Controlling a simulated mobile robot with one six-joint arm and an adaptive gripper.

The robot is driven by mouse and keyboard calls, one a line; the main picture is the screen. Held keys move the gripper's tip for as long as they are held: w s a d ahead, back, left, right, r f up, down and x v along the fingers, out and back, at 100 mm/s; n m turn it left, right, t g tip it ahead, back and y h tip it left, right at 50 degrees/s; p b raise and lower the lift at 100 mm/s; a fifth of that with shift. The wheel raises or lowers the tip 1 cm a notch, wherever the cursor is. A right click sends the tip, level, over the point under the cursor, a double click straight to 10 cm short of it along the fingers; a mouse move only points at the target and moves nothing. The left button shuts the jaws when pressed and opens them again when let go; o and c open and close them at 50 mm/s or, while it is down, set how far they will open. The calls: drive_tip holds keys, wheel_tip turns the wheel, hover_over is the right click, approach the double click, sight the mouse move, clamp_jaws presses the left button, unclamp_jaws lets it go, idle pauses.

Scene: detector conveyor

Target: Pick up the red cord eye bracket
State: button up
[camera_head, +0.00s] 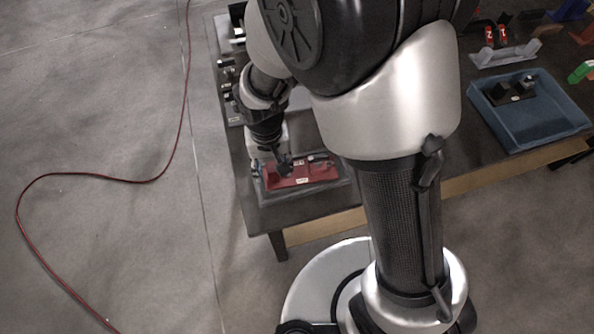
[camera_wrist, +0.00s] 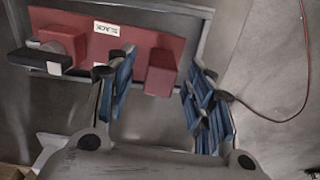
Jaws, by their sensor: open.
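The red cord eye bracket (camera_head: 318,173) lies at the near left corner of the table in the head view, partly hidden by my gripper (camera_head: 277,161). In the wrist view the bracket (camera_wrist: 140,43) is a flat red plate with a raised block near each end and a white label marked "BLACK". My gripper (camera_wrist: 160,78) is open there, its blue-padded fingers on either side of the right-hand block. A gap shows between the block and each finger. Whether the fingers touch the plate cannot be told.
The bracket lies in a shallow grey tray (camera_head: 333,186). A black-and-grey part (camera_wrist: 38,59) is by the bracket's left block. A blue bin (camera_head: 551,119) with a dark part inside stands at right. Small parts lie along the table's left edge. A red cable (camera_head: 88,174) crosses the floor.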

drive_tip(key=shift+f, duration=0.55)
drive_tip(key=shift+r, duration=0.1)
drive_tip(key=shift+c, duration=0.4)
clamp_jaws()
